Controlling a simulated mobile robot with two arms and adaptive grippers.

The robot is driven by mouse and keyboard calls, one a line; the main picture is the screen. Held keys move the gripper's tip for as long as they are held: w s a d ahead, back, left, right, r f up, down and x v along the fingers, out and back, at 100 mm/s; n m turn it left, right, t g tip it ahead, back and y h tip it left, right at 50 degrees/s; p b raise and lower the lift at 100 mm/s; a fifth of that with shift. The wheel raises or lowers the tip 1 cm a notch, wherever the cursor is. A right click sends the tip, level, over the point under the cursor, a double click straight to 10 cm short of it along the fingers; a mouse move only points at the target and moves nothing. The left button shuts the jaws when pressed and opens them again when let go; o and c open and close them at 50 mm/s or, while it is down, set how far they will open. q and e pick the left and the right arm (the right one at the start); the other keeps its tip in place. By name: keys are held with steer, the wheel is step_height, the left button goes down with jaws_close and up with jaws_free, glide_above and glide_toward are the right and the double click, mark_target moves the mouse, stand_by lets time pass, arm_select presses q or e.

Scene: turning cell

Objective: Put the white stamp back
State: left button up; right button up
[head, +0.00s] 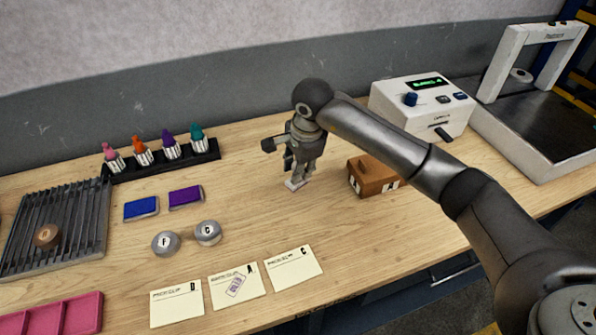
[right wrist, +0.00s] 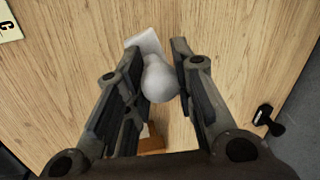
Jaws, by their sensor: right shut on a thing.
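The white stamp shows in the right wrist view as a pale rounded handle (right wrist: 160,78) with a flat block beyond it, between my right gripper's fingers (right wrist: 163,72). In the head view, my right gripper (head: 296,168) points down over the table right of centre, shut on the stamp. Only the stamp's white lower end (head: 294,184) shows there, at or just above the wood; I cannot tell if it touches. The fingers hide the rest. My left gripper is not in view.
A brown block (head: 368,178) sits close right of my right gripper. A black rack (head: 190,158) holds several coloured-topped pieces. Blue (head: 141,209) and purple (head: 186,197) pads, grey round tins (head: 208,233) and cards (head: 294,268) lie left and front. A white device (head: 420,105) stands behind.

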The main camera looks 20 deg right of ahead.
steer(key=shift+w+f, duration=0.35)
steer(key=shift+f, duration=0.15)
steer(key=shift+s+p+x, duration=0.2)
steer(key=shift+p+x, duration=0.75)
steer(key=shift+p, duration=0.05)
steer(key=shift+d+f, duration=0.15)
steer(key=shift+f, duration=0.45)
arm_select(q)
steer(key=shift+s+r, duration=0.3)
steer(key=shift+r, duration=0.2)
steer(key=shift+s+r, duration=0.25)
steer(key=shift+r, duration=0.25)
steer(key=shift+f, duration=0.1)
arm_select(e)
steer(key=shift+f, duration=0.15)
steer(key=shift+f, duration=0.15)
steer(key=o, duration=0.8)
steer(key=shift+o, duration=0.2)
